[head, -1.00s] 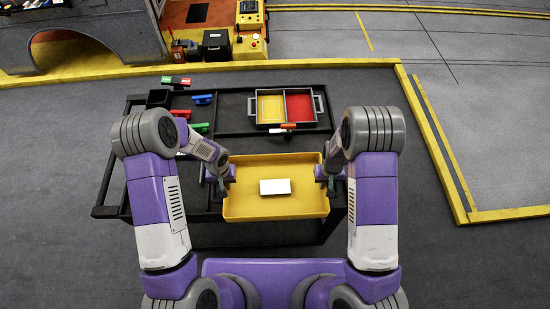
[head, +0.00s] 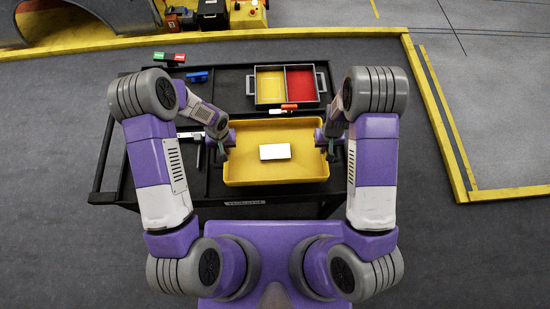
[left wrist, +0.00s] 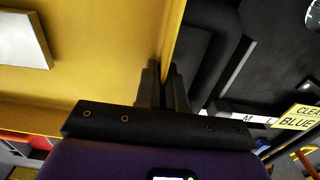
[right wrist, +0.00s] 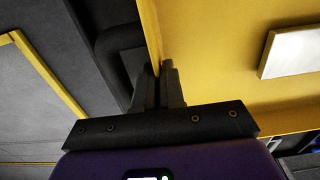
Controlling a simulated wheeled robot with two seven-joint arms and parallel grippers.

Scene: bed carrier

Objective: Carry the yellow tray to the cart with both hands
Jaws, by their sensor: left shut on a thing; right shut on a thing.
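The yellow tray (head: 275,170) is at the front part of the black cart (head: 225,100) in the head view, with a white block (head: 275,151) lying in it. I cannot tell whether the tray touches the cart top. My left gripper (head: 229,143) is shut on the tray's left wall; the left wrist view shows its fingers (left wrist: 163,88) on either side of the wall. My right gripper (head: 322,143) is shut on the right wall; the right wrist view shows its fingers (right wrist: 157,88) pinching it.
On the cart behind the tray stands a grey-edged box with yellow and red compartments (head: 285,68). An orange-and-white item (head: 289,106) lies between them. A blue item (head: 197,77) and a green-and-red item (head: 169,57) lie further left. Yellow floor edging (head: 440,120) runs on the right.

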